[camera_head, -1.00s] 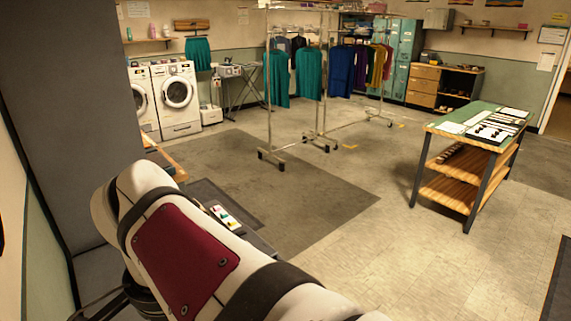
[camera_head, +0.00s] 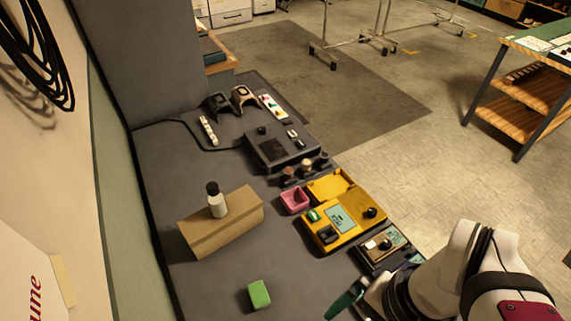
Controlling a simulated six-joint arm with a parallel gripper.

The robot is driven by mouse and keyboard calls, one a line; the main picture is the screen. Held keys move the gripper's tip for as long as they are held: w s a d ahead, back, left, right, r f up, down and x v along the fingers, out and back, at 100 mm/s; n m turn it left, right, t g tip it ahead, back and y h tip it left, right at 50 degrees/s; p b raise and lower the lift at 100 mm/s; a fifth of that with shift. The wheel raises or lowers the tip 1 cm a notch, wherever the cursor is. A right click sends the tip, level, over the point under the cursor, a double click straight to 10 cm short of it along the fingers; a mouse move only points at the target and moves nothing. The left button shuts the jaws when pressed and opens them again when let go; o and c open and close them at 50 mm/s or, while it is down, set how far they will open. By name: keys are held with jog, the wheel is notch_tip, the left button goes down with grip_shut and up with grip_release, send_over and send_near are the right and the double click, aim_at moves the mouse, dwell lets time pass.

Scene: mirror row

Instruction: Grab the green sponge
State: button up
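A small bright green block, the green sponge (camera_head: 259,294), lies on the dark grey bench top (camera_head: 180,160) near the bottom of the head view. It stands apart from the other things. My white and black arm comes in from the lower right. The end of my arm is to the right of the sponge, low in the picture and apart from it. A dark green piece (camera_head: 347,299) shows at that end; I cannot tell whether it is part of my gripper or a separate thing. My gripper's fingers are not clearly seen.
A cardboard box (camera_head: 222,225) with a white bottle (camera_head: 216,201) on it stands behind the sponge. The bench is bare around the sponge.

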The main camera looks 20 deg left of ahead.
jog(key=w+a+f+m+g+y, duration=0.3)
jog(key=w+a+f+g+y, duration=0.15)
jog(key=w, duration=0.45)
jog(key=m+y, duration=0.4)
jog(key=y, duration=0.1)
send_near(259, 293)
jog(key=shift+m+t, duration=0.25)
jog(key=shift+m, duration=0.05)
jog(key=x, duration=1)
jog(key=shift+s, duration=0.2)
jog(key=c, duration=1.2)
